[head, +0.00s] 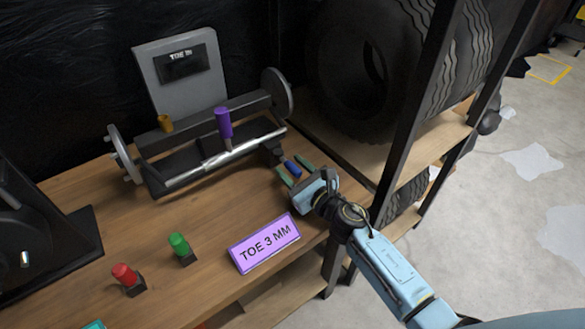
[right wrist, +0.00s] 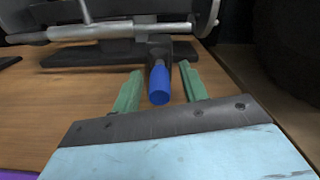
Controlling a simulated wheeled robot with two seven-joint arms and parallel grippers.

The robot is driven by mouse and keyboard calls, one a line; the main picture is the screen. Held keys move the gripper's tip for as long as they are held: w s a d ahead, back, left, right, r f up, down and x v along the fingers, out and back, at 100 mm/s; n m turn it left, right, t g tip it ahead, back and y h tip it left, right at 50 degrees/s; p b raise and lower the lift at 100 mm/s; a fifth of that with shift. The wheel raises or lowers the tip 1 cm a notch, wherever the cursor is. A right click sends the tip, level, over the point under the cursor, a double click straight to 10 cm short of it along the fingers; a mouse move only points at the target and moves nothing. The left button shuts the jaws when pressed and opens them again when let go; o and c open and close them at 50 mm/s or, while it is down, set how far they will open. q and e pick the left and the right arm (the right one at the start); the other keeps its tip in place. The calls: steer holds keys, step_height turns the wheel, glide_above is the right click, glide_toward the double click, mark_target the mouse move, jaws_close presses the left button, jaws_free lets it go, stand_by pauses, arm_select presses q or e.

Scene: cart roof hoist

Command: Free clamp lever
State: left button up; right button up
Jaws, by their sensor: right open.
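A lever with a blue grip (head: 292,169) sticks out at the right front end of the toe gauge fixture (head: 190,93); it also shows in the right wrist view (right wrist: 159,83). I take it for the clamp lever. My right gripper (head: 295,168) is open, with one green finger on each side of the blue grip. In the right wrist view, gaps show between the grip and both fingers (right wrist: 158,75), so it is not squeezed. A purple handle (head: 223,123) stands upright on the fixture's silver rod (head: 200,172). My left gripper is not in view.
A purple "TOE 3 MM" sign (head: 264,243) lies near the bench (head: 70,205) front edge. Red (head: 124,275) and green (head: 179,244) knobs stand to its left. A black rack post (head: 405,110) and a tire (head: 365,75) are close on the right.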

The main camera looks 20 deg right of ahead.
steer(key=shift+w+a, duration=0.1)
steer(key=shift+w, duration=0.05)
steer(key=shift+c, duration=0.4)
jaws_close()
